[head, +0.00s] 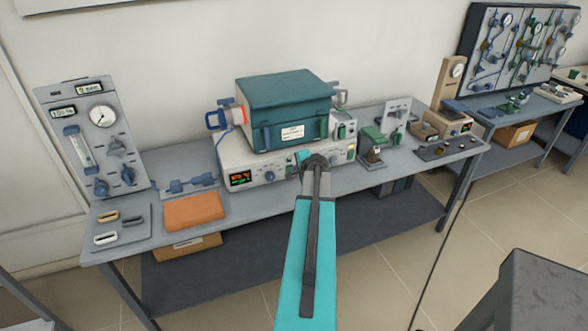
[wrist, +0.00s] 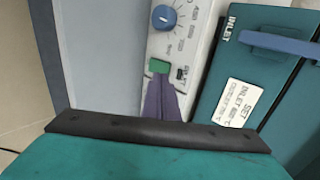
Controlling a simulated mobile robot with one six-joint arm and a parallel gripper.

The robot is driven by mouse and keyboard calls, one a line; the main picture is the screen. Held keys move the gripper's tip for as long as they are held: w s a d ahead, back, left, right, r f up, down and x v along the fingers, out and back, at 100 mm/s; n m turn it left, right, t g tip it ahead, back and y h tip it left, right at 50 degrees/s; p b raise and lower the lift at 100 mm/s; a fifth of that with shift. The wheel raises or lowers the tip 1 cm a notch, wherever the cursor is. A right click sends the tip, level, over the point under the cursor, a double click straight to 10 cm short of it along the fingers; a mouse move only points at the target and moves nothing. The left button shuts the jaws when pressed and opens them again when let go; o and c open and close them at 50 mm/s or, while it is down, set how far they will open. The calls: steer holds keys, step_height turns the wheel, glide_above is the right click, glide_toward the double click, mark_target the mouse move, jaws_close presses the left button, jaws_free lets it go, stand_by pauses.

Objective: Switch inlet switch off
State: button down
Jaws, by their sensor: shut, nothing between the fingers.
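The inlet furnace is a teal box (head: 285,105) on a pale control base (head: 225,152) on the bench. In the wrist view its teal front (wrist: 217,68) carries the word INLET and a white label (wrist: 236,105). A green rocker switch (wrist: 159,66) sits on the pale panel, below a blue dial knob (wrist: 164,17). My gripper (wrist: 161,80) is shut and empty, its fingertips at the lower edge of the green switch. I cannot tell whether they touch it. In the head view my arm and wrist hide the switch.
The blue door handle (wrist: 280,43) juts out right of the fingers. A dark box-shaped object (head: 545,290) is at lower right.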

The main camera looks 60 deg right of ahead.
steer(key=s+a+r+b, duration=0.2)
steer(key=s+r, duration=0.3)
steer(key=r, duration=0.3)
steer(key=shift+a, duration=0.7)
